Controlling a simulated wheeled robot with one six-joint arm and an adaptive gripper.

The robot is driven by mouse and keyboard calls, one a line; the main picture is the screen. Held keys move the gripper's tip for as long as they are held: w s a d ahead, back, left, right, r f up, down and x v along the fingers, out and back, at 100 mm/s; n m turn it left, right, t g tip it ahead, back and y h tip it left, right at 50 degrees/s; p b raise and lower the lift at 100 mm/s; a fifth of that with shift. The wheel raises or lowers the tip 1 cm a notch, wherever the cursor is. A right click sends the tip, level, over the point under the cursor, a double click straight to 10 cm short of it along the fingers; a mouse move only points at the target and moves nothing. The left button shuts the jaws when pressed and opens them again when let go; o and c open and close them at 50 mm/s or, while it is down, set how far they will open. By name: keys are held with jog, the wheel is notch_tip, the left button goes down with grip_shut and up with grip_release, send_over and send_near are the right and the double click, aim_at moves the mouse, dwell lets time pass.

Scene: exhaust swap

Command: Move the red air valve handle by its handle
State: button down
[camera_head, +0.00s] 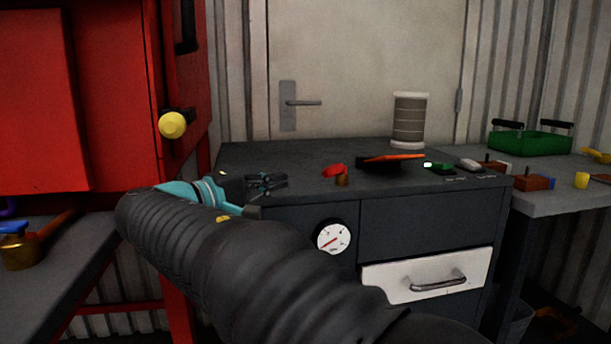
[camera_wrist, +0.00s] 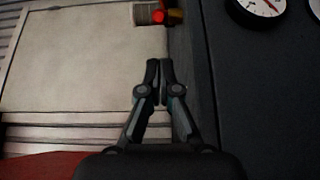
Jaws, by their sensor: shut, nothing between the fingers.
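The red air valve handle (camera_head: 335,170) sits on a small brass fitting (camera_head: 342,181) at the front edge of the dark cabinet top. In the wrist view the red handle (camera_wrist: 158,16) shows at the top, beyond my fingertips, with the brass fitting to its right. My gripper (camera_head: 284,183) is to the left of the handle in the head view, apart from it. In the wrist view my gripper (camera_wrist: 159,64) has its fingertips close together and nothing held.
An orange-topped dark object (camera_head: 392,158) lies right of the valve, and a grey ribbed cylinder (camera_head: 409,122) stands behind. A pressure gauge (camera_head: 332,237) is on the cabinet front. A red cabinet (camera_head: 110,95) with a yellow knob (camera_head: 172,124) stands at the left.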

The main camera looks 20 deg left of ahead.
aim_at(312, 190)
jog(key=x, duration=1)
jog(key=shift+p, duration=0.3)
jog(key=shift+s+a, duration=0.1)
jog(key=shift+s, duration=0.1)
